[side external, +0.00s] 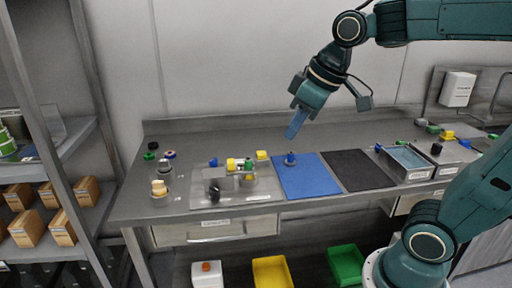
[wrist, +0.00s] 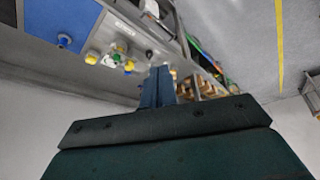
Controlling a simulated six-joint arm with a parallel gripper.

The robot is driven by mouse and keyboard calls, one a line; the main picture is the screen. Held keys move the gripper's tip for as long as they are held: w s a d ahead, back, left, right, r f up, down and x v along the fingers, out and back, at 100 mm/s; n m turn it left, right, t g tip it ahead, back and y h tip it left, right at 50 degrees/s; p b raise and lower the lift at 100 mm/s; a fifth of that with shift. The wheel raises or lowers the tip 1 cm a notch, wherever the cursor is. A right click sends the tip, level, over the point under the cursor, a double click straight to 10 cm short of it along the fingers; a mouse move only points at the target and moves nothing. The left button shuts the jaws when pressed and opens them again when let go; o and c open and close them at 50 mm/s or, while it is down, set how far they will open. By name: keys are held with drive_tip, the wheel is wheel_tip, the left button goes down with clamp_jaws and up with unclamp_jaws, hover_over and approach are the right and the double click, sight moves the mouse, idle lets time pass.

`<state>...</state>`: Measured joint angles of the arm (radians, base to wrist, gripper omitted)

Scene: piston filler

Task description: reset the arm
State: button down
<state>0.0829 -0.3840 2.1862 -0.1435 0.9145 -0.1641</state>
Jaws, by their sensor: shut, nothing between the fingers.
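My gripper (side external: 295,124) hangs in the air above the back of the steel table (side external: 225,132), pointing down and a little left. Its blue fingers are together with nothing between them. In the wrist view the fingers (wrist: 158,88) stick up past the dark gripper body. Below the gripper lies a blue mat (side external: 300,182) with a small blue-topped part (side external: 290,158) at its back edge. The fingers are well clear of the mat and the table.
Left of the mat, a grey plate (side external: 210,193) carries yellow, blue and dark parts. A black mat (side external: 358,171) and a tray with a blue inside (side external: 408,158) lie to the right. Yellow (side external: 272,272) and green bins (side external: 345,264) stand below the table. Shelves with boxes (side external: 27,228) stand left.

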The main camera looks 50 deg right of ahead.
drive_tip(key=s+f+m, duration=0.2)
drive_tip(key=s+f, duration=0.2)
drive_tip(key=s, duration=0.6)
drive_tip(key=shift+s+d+t+h, duration=0.15)
drive_tip(key=shift+s+t+h, duration=0.1)
drive_tip(key=shift+t+h, duration=0.05)
idle(0.4)
